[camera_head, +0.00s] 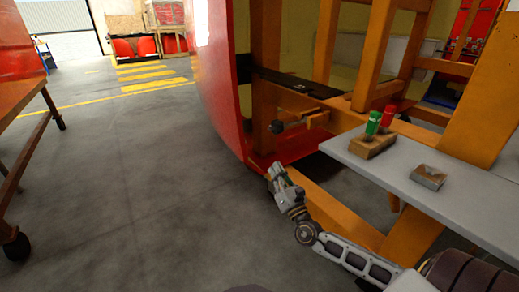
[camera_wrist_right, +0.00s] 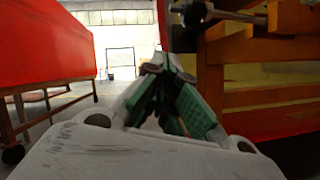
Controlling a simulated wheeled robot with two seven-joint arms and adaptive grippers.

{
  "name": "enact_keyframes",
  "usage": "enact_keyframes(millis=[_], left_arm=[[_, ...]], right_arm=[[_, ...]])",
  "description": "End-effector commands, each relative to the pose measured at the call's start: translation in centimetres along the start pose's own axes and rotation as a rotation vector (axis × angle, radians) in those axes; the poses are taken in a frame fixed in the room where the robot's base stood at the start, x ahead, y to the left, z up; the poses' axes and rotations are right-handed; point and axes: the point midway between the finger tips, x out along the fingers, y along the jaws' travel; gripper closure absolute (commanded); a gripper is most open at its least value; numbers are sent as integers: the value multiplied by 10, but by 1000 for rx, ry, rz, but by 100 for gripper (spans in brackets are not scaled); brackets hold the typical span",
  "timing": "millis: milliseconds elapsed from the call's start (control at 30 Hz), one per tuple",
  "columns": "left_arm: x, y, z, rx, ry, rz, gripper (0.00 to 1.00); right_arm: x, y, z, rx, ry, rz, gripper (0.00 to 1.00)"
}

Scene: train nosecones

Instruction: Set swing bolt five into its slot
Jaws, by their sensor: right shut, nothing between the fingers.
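My left gripper is out of view.
The red nosecone (camera_head: 218,85) curves down on the left of the orange frame (camera_head: 345,215). A grey shelf (camera_head: 440,195) at right bears a block with green and red handles (camera_head: 373,142) and a small metal block (camera_head: 428,177).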

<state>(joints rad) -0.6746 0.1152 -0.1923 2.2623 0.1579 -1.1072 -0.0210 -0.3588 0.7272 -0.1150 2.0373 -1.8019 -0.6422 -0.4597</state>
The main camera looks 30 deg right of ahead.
Motion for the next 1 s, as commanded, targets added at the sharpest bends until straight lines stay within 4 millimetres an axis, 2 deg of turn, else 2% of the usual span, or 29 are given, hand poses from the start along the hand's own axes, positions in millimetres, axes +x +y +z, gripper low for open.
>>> enact_keyframes(millis=[200, 633, 1000], left_arm=[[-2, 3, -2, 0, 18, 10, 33], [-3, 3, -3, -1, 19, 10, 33], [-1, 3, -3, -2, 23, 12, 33]], right_arm=[[-3, -8, -4, -29, -4, 10, 100], [-2, -9, -4, -29, -5, 10, 100], [12, -9, -4, -28, -6, 9, 100]])
